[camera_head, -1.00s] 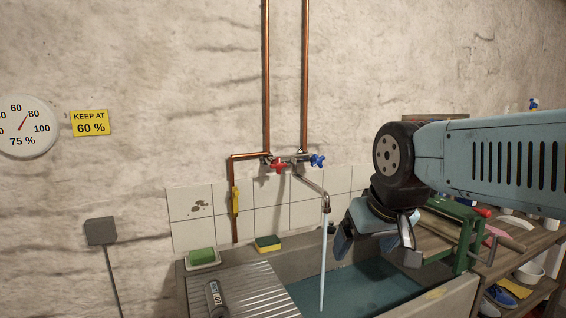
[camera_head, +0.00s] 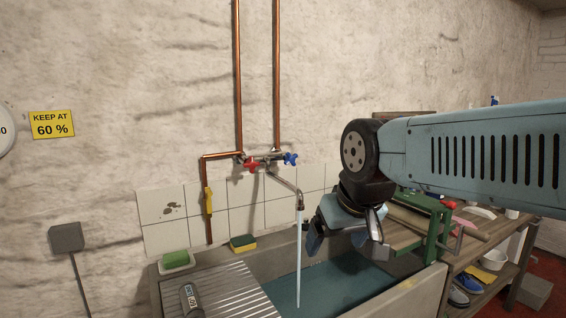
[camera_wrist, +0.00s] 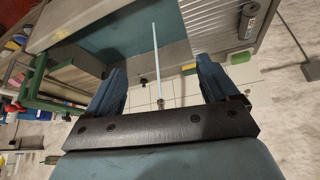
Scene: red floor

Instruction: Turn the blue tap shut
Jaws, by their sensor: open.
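The blue tap handle (camera_head: 291,159) sits on the wall fitting at the end of a copper pipe, just right of the red tap handle (camera_head: 251,167). The spout (camera_head: 287,185) reaches out below them, and a stream of water (camera_head: 299,255) runs from it into the sink (camera_head: 419,287). My gripper (camera_head: 337,243) is open and empty. It points down over the sink, right of the stream and lower than the blue tap. In the wrist view the stream (camera_wrist: 155,50) shows between the open fingers (camera_wrist: 160,85); I cannot make out the blue handle there.
A ribbed drainboard (camera_head: 222,292) with a dark cylinder (camera_head: 190,299) is at the left. A green soap (camera_head: 176,258) and a sponge (camera_head: 243,242) lie on the back ledge. A green-framed device (camera_head: 438,235) and a cluttered shelf (camera_head: 500,272) stand at the right. A yellow sign (camera_head: 52,124) hangs on the wall.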

